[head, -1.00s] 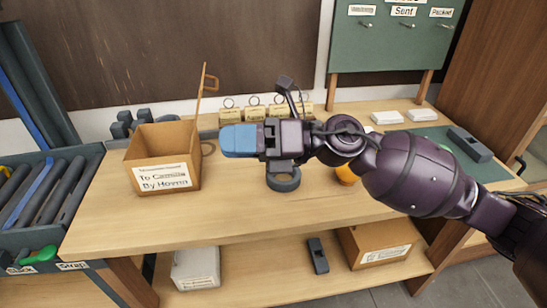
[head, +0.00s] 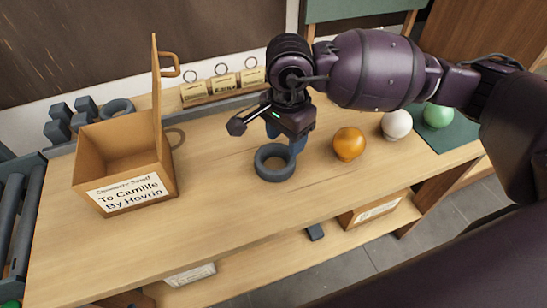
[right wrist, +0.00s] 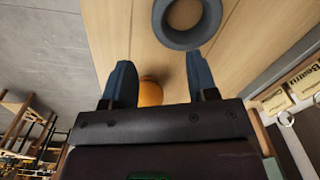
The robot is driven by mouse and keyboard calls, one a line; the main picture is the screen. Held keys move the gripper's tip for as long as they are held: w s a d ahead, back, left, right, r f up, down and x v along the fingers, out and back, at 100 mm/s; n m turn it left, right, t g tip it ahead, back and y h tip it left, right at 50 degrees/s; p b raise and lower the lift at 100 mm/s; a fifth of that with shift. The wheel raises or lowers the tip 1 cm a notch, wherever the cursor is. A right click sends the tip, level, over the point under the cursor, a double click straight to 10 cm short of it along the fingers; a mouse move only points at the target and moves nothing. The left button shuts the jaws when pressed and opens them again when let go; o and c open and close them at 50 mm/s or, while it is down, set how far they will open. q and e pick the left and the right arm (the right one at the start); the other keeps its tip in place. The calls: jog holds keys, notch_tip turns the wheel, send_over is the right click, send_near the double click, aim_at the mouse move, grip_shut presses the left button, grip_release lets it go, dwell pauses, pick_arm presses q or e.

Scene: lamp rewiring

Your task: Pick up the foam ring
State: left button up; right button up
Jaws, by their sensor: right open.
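The foam ring (head: 273,176), thick and dark grey, lies flat on the wooden workbench near its middle. The ring also shows at the top of the right wrist view (right wrist: 188,41), cut off by the edge. My right gripper (head: 288,142) points down just behind and to the right of the ring, its blue fingers partly hidden by its own body. In the right wrist view its two fingers (right wrist: 162,72) are apart with nothing between them but bench and part of an orange ball. The ring is beyond the right-hand finger. My left gripper is not in view.
An open cardboard box (head: 125,190) stands left of the ring. An orange ball (head: 349,144), a white ball (head: 396,124) and a green ball (head: 437,116) stand to the right. Tagged holders (head: 222,85) line the back. The bench (head: 225,225) is clear in front of the ring.

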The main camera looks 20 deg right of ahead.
aim_at(286, 167)
notch_tip(286, 167, down, 6)
jog(key=shift+w+r, duration=0.15)
jog(key=shift+d+f+b, duration=0.15)
jog(key=shift+f+b, duration=0.05)
jog(key=shift+f, duration=1.1)
jog(key=shift+d+f+b, duration=0.1)
jog(key=shift+f+b, duration=0.05)
jog(key=shift+f, duration=1.15)
jog(key=shift+c, duration=0.3)
jog(key=c, duration=0.9)
